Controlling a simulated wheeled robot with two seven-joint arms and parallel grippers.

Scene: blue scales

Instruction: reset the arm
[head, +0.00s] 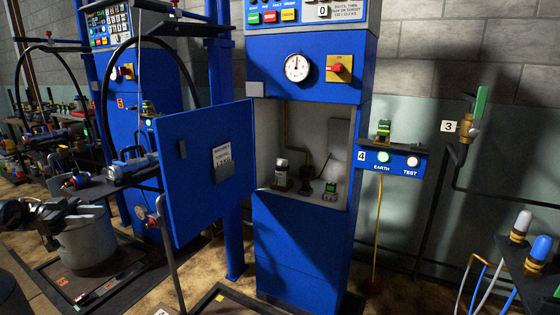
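My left arm comes in from the left edge. Its dark gripper (78,214) is over the rim of a grey round bucket (86,250), in front of the cluttered left side. Its fingers blend with the dark things behind them, so I cannot tell whether they are open or shut. I see nothing clearly held in it. My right arm and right gripper are not in view.
A blue cabinet (300,240) stands in the middle, its blue door (205,190) swung open to the left. A dial (297,68) and red-yellow switch (339,68) are above its opening. A small shelf (392,160) is at right. Pipes and cables stand lower right.

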